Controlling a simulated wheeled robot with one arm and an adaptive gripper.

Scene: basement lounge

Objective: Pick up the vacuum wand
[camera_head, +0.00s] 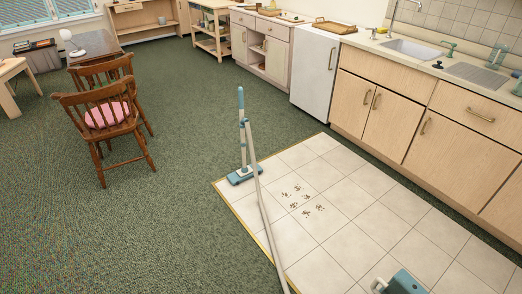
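The vacuum wand (243,130) stands nearly upright in the middle of the head view, with a teal grip at its top and a teal floor head (244,174) at its foot. The floor head rests at the corner of the white tiled patch. A pale hose (263,205) runs from the upper wand down to the bottom edge of the view. A teal appliance (403,283), cut off by the bottom edge, may be the vacuum body. My gripper is not in view.
Brown debris (302,200) lies on the tiles (345,215). Wooden chairs (105,115) stand at the left by a dark table (93,45). Counter cabinets (375,100) and a white appliance (314,72) line the right. Green carpet (170,220) is clear left of the wand.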

